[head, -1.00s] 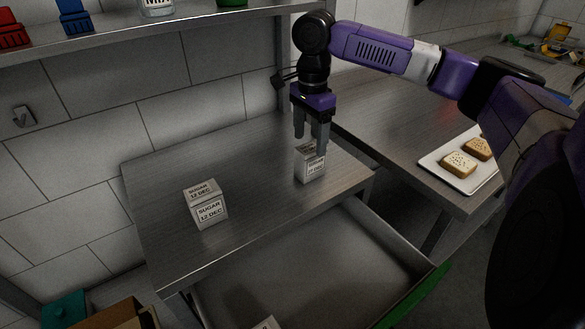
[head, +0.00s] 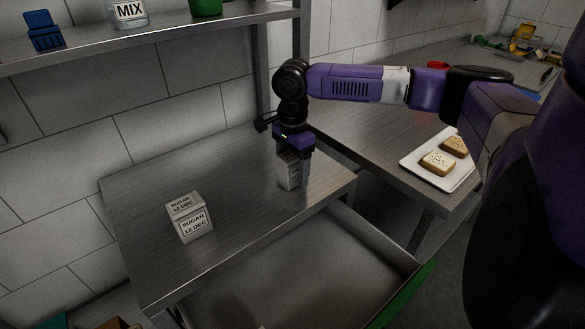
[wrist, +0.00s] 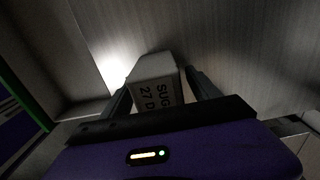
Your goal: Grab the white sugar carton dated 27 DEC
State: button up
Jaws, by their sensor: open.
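A white sugar carton (head: 290,178) stands on the steel table under my gripper (head: 292,168). In the wrist view the same carton (wrist: 155,88) shows a label reading "SUG" and "27 D", with the rest cut off. My gripper is open, with one finger on each side of this carton and the carton between them. I cannot tell whether the fingers touch it. In the head view the fingers partly hide the carton and its label is too small to read. A second white sugar carton (head: 188,218), labelled 12 DEC, stands on the table to the left.
A drawer (head: 300,262) with a green front (head: 405,295) stands open below the table. A white tray (head: 425,180) with bread slices (head: 438,163) lies on the right counter. A shelf (head: 160,32) with containers runs along the back wall.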

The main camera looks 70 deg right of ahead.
grip_shut()
notch_tip(320, 180, up, 20)
dwell(0.8)
